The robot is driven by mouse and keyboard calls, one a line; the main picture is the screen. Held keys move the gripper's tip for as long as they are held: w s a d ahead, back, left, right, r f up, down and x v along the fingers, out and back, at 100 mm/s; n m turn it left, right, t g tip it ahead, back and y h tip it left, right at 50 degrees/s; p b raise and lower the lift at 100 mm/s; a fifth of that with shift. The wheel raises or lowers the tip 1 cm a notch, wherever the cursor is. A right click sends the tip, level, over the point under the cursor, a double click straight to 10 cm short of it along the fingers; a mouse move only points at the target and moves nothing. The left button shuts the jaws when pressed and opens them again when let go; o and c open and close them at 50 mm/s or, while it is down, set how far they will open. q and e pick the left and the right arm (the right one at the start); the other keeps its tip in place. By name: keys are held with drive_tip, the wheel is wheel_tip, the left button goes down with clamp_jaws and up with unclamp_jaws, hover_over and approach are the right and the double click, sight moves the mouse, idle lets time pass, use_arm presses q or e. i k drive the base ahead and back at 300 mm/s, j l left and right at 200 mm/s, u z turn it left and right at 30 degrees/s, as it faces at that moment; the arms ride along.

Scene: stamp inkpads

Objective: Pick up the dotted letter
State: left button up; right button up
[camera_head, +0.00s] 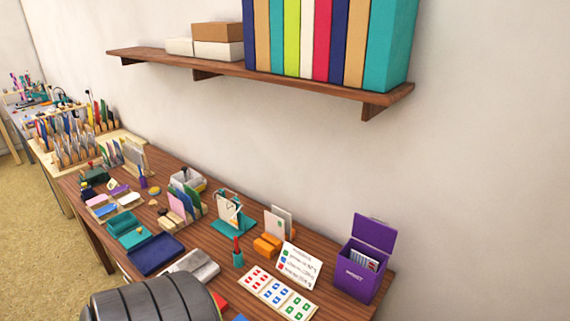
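No letter with clear dots can be made out at this size. Pale letters (279,226) stand upright in an orange holder (267,244) toward the right of the desk, and the front one carries a small green mark. Coloured letters or cards (184,205) stand in a tan rack left of centre. A white card sheet (279,293) with red, blue and green marks lies flat at the front. Neither of my grippers is in view.
The wooden desk (211,243) is crowded with a purple open-lidded box (361,263), a printed sign (299,266), a dark blue tray (155,254), teal inkpads (125,224) and a red-topped pen holder (237,258). A shelf (270,74) with binders overhangs the desk.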

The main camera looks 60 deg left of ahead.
sight(276, 226)
drive_tip(key=k+j+z, duration=0.45)
drive_tip(key=k+j, duration=1.1)
